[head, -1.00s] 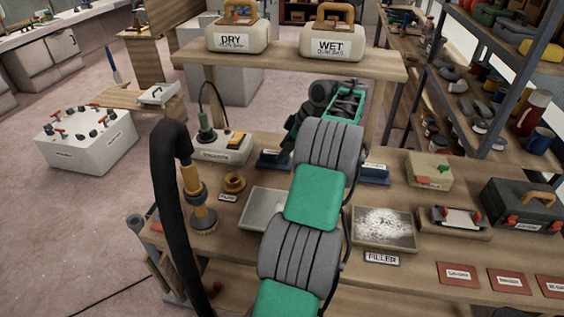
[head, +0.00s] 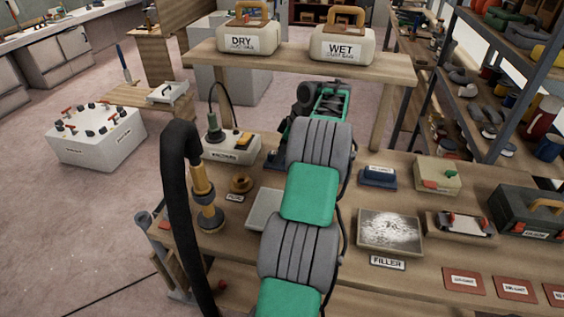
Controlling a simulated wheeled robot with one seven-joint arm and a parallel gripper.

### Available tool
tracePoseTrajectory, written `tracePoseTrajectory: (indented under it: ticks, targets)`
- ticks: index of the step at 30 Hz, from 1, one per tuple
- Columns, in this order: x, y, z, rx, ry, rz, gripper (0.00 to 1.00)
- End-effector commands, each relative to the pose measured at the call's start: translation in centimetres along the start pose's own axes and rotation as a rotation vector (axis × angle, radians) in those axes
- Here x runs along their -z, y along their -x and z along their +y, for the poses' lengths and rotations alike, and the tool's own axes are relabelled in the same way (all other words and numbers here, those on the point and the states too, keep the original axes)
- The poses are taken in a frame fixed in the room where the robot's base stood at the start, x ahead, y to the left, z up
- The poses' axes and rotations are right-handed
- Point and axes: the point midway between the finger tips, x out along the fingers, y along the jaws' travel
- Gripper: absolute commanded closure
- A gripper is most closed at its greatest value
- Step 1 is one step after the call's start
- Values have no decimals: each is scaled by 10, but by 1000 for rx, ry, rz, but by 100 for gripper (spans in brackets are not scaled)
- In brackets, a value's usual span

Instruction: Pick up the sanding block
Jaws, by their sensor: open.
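My arm crosses the middle of the view, and its far end is beyond the bench's centre. My gripper's fingers are hidden behind my own arm links. A dark blue block (head: 378,176) sits on a small labelled stand just right of my arm. Another blue piece (head: 277,160) is partly covered by my arm on its left side. A pale piece with red ends (head: 460,223) lies in a wooden holder further right.
The filler tray (head: 390,231) lies right of my arm; a grey tray (head: 263,209) is partly hidden. A black hose (head: 178,200) stands at the left. DRY (head: 246,38) and WET (head: 342,46) containers top the raised shelf. A toolbox (head: 528,212) is at right.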

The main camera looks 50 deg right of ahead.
Motion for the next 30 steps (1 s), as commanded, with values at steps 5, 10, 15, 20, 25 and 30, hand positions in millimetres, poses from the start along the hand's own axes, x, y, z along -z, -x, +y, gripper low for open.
tracePoseTrajectory:
  ticks: [5,10,15,20,25,30]
  targets:
    - [-3,-9,0,1,-4,-1,45]
    - [-3,-9,0,1,-3,-1,45]
    - [-4,-11,0,1,-3,-1,45]
    - [-4,-11,0,1,-3,-1,57]
    - [-4,-11,0,1,-3,-1,71]
    - [-4,-11,0,1,-4,-1,85]
